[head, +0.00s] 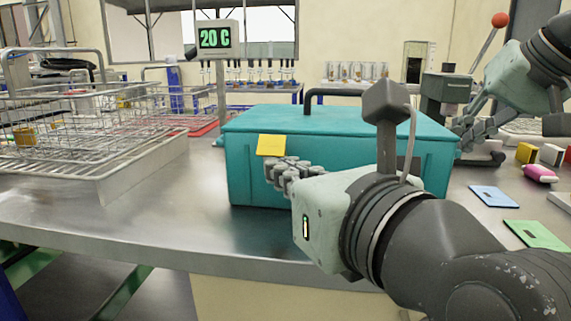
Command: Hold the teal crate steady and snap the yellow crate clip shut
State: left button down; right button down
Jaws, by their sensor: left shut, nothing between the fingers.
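The teal crate (250,180) stands on the metal bench with its teal lid (300,120) on top and a dark handle at the back. The yellow clip (271,145) sits at the lid's front edge, left of the crate's middle. I cannot tell whether it is latched. My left gripper (282,175) is shut and empty, in front of the crate just below the clip. I cannot tell whether it touches the crate wall. Its wrist hides the crate's front right part. My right gripper (468,132) is by the crate's right end. Its fingers are bunched and small, so their opening is unclear.
Wire baskets (80,130) fill the bench on the left. A display reading 20 C (215,38) stands behind the crate. Blue (494,196) and green (538,234) cards and small coloured items lie on the right. The bench front left of the crate is clear.

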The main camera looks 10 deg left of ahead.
pick_arm(q)
jog(key=shift+w+r, duration=0.2)
jog(key=shift+r, duration=0.25)
dwell(0.3)
jog(key=shift+w+r, duration=0.35)
jog(key=shift+w, duration=0.15)
dwell(0.8)
